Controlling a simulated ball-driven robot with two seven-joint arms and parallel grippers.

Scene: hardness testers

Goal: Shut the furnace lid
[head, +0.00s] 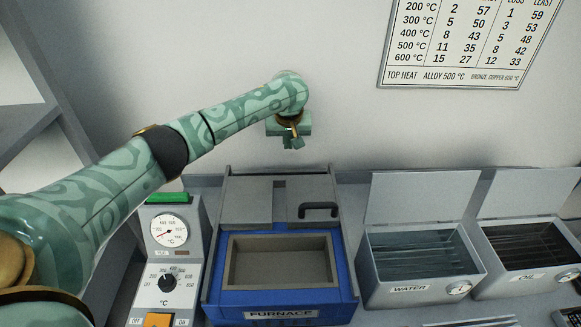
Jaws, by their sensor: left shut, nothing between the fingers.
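The blue furnace (215,293) with its name plate stands on the bench at the lower middle. Its grey lid (247,207) lies behind the opening, and a black handle (318,208) is on the lid's right part. The chamber (281,262) is uncovered and looks empty. My left gripper (292,143) is shut and empty, pointing down in front of the wall, above the lid and apart from it. My right gripper is not in view.
A control box (185,268) with a gauge, a dial and an orange switch stands left of the furnace. The water tank (385,287) and oil tank (505,284) stand open to the right, their lids raised. A temperature chart (455,45) hangs on the wall.

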